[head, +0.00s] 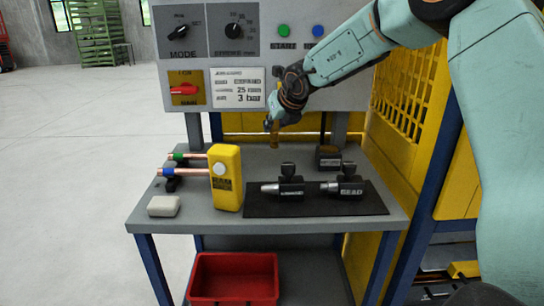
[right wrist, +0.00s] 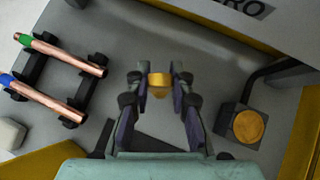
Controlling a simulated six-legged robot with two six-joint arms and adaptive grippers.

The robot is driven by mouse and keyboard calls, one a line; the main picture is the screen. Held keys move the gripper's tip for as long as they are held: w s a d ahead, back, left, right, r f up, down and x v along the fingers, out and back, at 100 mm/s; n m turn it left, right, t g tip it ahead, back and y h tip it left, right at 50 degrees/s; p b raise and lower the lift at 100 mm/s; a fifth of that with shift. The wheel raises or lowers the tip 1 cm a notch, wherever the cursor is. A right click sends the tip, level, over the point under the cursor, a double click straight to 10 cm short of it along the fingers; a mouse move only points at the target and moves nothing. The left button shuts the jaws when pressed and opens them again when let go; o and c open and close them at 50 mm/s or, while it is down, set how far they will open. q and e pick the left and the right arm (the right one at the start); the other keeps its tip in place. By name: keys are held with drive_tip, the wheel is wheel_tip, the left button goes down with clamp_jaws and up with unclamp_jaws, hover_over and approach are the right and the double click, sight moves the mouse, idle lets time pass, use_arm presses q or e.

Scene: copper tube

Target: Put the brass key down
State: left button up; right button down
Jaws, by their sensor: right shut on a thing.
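The brass key (head: 274,135) hangs from my right gripper (head: 271,123) in the head view, above the back middle of the grey workbench (head: 190,235). In the right wrist view, my right gripper (right wrist: 158,82) is shut on the brass key (right wrist: 159,90), whose yellow part shows between the two fingertips. Much of the key is hidden by the fingers. The key is in the air, apart from the bench top. My left gripper is in neither view.
A dark block (head: 328,162) stands at the back right; its round brass top (right wrist: 248,126) shows from above. A black mat (head: 260,210) holds dark fixtures. A yellow device (head: 226,178), copper tubes (head: 192,171) and a white block (head: 163,206) stand left. A control panel rises behind.

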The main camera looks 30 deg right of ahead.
sight(276, 144)
drive_tip(key=shift+w+a+f, duration=0.1)
drive_tip(key=shift+a+f, duration=0.05)
drive_tip(key=shift+f, duration=0.75)
drive_tip(key=f+b, duration=0.1)
drive_tip(key=f, duration=0.1)
drive_tip(key=f+b, duration=0.2)
drive_tip(key=shift+s+d+f, duration=0.15)
drive_tip(key=shift+s+d, duration=0.05)
drive_tip(key=shift+w+a+f, duration=0.1)
drive_tip(key=shift+w+f, duration=0.05)
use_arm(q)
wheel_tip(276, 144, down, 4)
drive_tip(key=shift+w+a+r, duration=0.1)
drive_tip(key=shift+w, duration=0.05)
use_arm(e)
drive_tip(key=shift+s, duration=0.2)
drive_tip(key=c, duration=1.7)
unclamp_jaws()
drive_tip(key=o, duration=0.5)
drive_tip(key=shift+w+f, duration=0.1)
drive_tip(key=shift+w, duration=0.1)
drive_tip(key=shift+s, duration=0.15)
